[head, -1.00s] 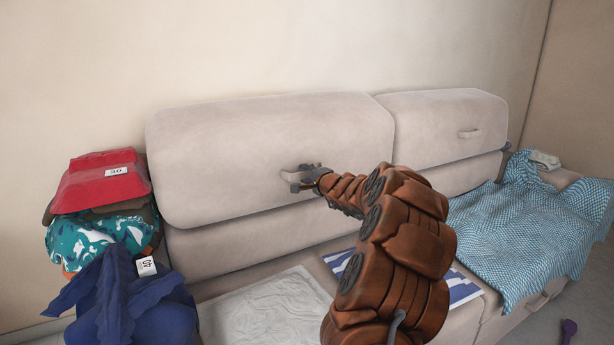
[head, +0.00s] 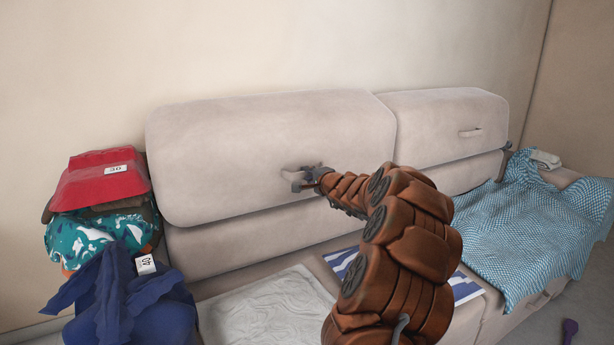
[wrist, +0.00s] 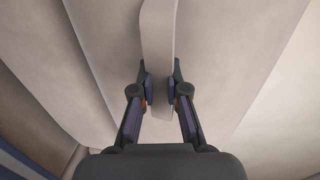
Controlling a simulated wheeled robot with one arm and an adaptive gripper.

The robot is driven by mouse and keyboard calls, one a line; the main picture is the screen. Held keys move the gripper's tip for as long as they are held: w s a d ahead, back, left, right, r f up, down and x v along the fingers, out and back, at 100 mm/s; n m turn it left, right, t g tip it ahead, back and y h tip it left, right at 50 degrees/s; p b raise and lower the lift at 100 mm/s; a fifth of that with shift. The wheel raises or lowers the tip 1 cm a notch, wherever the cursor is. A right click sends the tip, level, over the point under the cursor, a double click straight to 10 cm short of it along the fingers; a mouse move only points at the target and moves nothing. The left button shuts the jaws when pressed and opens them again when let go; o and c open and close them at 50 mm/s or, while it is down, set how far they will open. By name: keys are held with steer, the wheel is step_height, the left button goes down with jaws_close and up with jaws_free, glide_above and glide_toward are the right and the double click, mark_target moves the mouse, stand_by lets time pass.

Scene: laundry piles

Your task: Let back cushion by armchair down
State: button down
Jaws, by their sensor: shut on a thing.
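The left back cushion (head: 230,150) of the beige sofa is upright against the wall, with a handle (head: 294,171) on its front face. A second back cushion (head: 440,118) with its own handle (head: 469,133) stands to its right. My gripper (head: 303,181) is at the left cushion's handle. In the wrist view, its two fingers (wrist: 160,88) are shut on the pale handle strap (wrist: 158,45), one finger on each side. No armchair is clear in view, so I cannot tell which cushion is nearest one.
A pile with a red garment (head: 100,180), teal patterned cloth (head: 85,235) and blue cloth (head: 125,300) stands at the left. White cloth (head: 260,310), a blue-striped cloth (head: 466,288) and a blue checked blanket (head: 530,225) lie on the seat.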

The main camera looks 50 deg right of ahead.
steer(key=shift+s+a+f+b, duration=0.2)
steer(key=shift+s+f+b, duration=0.2)
steer(key=shift+s+b, duration=0.1)
steer(key=shift+s+f, duration=0.15)
steer(key=shift+s+a+f+b, duration=0.2)
steer(key=shift+s+f+b, duration=0.3)
steer(key=shift+b, duration=0.55)
steer(key=shift+s, duration=0.2)
steer(key=shift+s+a+f+b, duration=0.15)
steer(key=shift+s+f+b, duration=0.35)
steer(key=shift+b, duration=0.45)
steer(key=shift+r, duration=0.2)
